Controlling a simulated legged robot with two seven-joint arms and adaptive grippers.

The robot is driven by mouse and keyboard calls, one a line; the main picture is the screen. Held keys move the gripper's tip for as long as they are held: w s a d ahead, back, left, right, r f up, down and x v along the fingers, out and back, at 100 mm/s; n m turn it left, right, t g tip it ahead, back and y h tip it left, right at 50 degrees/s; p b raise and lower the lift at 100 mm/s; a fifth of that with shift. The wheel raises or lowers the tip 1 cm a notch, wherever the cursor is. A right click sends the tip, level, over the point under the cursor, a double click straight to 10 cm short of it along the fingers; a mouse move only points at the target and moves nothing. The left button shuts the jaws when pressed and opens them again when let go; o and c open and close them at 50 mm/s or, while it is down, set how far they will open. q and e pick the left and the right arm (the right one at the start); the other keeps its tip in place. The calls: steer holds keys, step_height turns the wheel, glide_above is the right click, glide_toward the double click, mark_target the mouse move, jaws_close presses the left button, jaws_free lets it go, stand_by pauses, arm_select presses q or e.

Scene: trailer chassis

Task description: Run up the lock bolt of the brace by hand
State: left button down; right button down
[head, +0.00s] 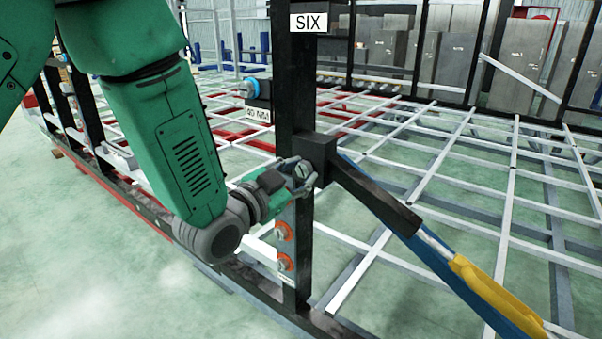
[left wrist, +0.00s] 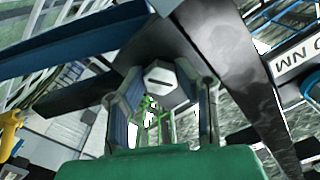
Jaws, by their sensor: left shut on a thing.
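The lock bolt (left wrist: 160,76) shows a grey hex head with a slot across it in the left wrist view. My left gripper (head: 303,178) is at the bolt, in front of the black post marked SIX (head: 293,90). Its fingers (left wrist: 166,100) stand on both sides of the bolt head, shut on it. The bolt sits at a black block (head: 320,150) on the post, at the upper end of the brace (head: 375,192). The brace slopes down to the right as a dark bar. The bolt's shank is hidden. My right gripper is not in view.
A blue bar (head: 440,262) with a yellow part (head: 490,290) runs on from the brace to the lower right. A white and red frame grid (head: 450,160) lies behind.

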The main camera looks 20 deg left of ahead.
arm_select(q)
steer(key=shift+s+d+f, duration=0.1)
steer(key=shift+f, duration=0.05)
steer(key=c, duration=1.2)
jaws_free()
steer(key=shift+s, duration=0.1)
steer(key=v, duration=0.7)
steer(key=shift+s, duration=0.2)
